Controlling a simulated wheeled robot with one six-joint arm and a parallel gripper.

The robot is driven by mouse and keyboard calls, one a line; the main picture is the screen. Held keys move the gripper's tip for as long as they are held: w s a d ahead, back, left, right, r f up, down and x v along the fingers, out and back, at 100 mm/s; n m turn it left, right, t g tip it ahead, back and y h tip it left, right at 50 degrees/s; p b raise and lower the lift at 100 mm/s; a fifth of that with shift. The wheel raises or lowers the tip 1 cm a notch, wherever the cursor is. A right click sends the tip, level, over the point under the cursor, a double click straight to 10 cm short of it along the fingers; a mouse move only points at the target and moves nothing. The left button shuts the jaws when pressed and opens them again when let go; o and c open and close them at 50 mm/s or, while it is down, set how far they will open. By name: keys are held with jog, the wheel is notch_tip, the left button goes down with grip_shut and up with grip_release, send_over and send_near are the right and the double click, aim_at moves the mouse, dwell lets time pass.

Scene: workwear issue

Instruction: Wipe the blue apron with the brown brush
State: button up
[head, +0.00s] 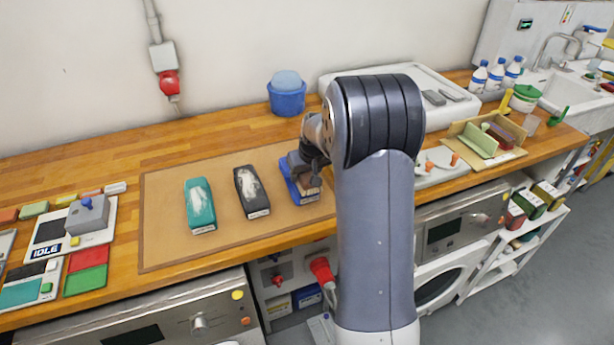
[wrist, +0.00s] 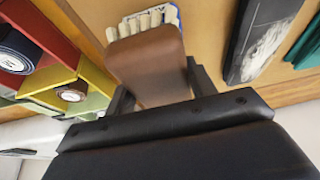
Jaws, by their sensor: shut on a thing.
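The blue apron (head: 291,186) is a folded blue bundle at the right end of a row of three on the brown mat (head: 160,218). My gripper (head: 309,165) is over it and hides much of its top. In the wrist view my gripper (wrist: 160,85) is shut on the brown brush (wrist: 148,58), whose pale bristles (wrist: 150,20) point away from me toward the blue apron. The brush also shows in the head view (head: 311,182), low over the apron. I cannot tell whether the bristles touch it.
A black bundle (head: 251,190) and a teal bundle (head: 200,204), both with white smears, lie to the left. A blue bucket (head: 287,101) stands behind the mat. A grey block (head: 88,216) with a blue knob is at far left. The wooden counter between is clear.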

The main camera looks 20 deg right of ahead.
jog(key=shift+w+r+p, duration=0.1)
jog(key=shift+r+p, duration=1.5)
jog(key=shift+r, duration=1.45)
